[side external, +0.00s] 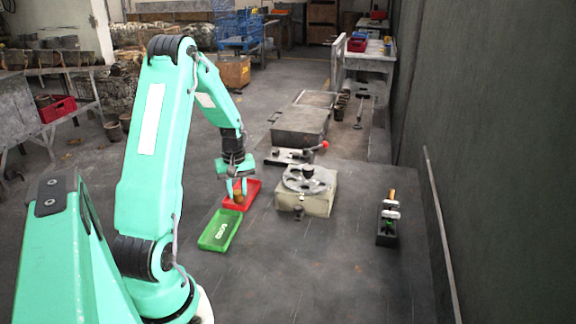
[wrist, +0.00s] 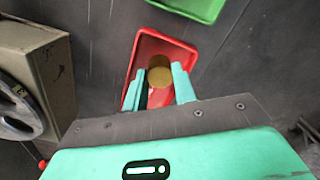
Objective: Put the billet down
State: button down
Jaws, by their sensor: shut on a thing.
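The billet is a small brownish-gold cylinder (side external: 238,196), and its round end (wrist: 160,77) shows in the wrist view. My gripper (side external: 237,190) is shut on it, with a teal finger on each side, and it also shows in the wrist view (wrist: 160,85). The billet is over the red tray (side external: 252,187), which also shows in the wrist view (wrist: 178,48). I cannot tell whether the billet touches the tray floor. The fingers hide part of the billet's side.
A green tray (side external: 219,230) sits in front of the red tray. A block-shaped fixture with a round plate (side external: 309,180) stands close on the right. A black holder with upright pieces (side external: 387,235) is farther right. The table front is clear.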

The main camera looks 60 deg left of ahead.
aim_at(237, 192)
jog(key=shift+f, duration=0.1)
jog(key=c, duration=1.1)
grip_release()
notch_tip(237, 192, up, 12)
jog(key=shift+r, duration=0.15)
